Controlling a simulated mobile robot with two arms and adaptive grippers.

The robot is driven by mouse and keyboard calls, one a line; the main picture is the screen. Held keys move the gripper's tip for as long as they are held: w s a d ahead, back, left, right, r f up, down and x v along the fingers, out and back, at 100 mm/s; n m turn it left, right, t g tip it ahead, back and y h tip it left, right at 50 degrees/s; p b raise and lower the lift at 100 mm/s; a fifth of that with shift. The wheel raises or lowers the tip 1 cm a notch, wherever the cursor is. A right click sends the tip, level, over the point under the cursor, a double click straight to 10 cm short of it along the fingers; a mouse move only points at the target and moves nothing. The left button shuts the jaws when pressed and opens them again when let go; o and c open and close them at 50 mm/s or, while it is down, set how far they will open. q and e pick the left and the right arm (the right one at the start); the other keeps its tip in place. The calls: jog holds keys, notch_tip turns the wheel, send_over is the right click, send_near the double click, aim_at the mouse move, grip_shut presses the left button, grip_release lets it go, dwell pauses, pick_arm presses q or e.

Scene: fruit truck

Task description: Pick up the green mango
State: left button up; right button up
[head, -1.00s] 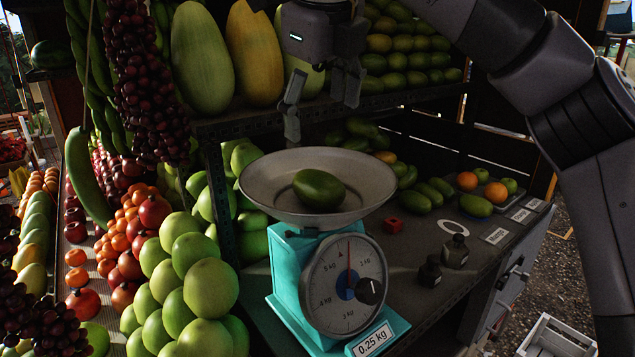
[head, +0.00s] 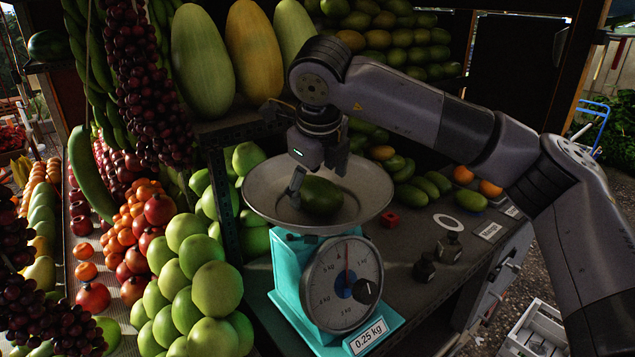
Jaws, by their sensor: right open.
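The green mango (head: 322,197) lies in the round metal pan (head: 262,206) of the turquoise scale (head: 290,285). The scale's label reads 0.25 kg. My right gripper (head: 318,184) points down just over the mango, with one finger at the mango's left side and the other behind it. The gripper is open, and whether the fingers touch the mango cannot be told. The gripper covers part of the mango's top. My left gripper is not in view.
Green round fruit (head: 200,290) is piled left of the scale. A shelf edge with large melons (head: 203,60) is behind the gripper. Small dark bottles (head: 449,246) and a red cube (head: 390,219) stand right of the scale. A white crate (head: 535,330) is at lower right.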

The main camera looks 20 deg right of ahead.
jog(key=shift+x, duration=0.8)
jog(key=shift+c, duration=0.3)
